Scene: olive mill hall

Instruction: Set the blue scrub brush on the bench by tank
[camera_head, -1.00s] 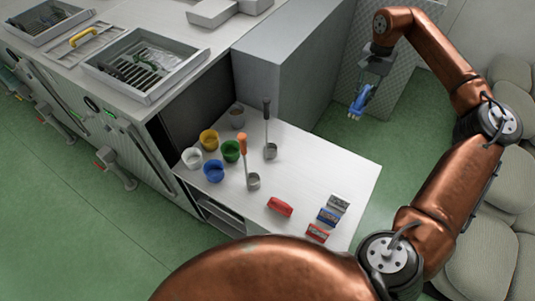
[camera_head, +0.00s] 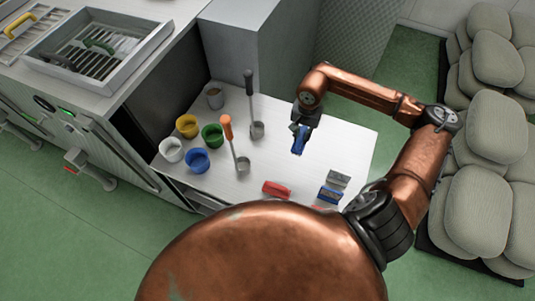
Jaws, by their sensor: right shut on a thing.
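My right gripper (camera_head: 301,127) is shut on the blue scrub brush (camera_head: 298,143), which hangs below the fingers. It shows over the right part of the white bench (camera_head: 255,185); I cannot tell exactly how high above the surface it is. The grey tank-like block (camera_head: 250,35) stands behind the bench. My left gripper is not in view.
White (camera_head: 171,150), yellow (camera_head: 187,126), green (camera_head: 212,136) and blue (camera_head: 197,160) cups stand at the bench's left. A red item (camera_head: 276,190) and small boxes (camera_head: 331,195) lie in front. Sacks (camera_head: 490,140) are piled right.

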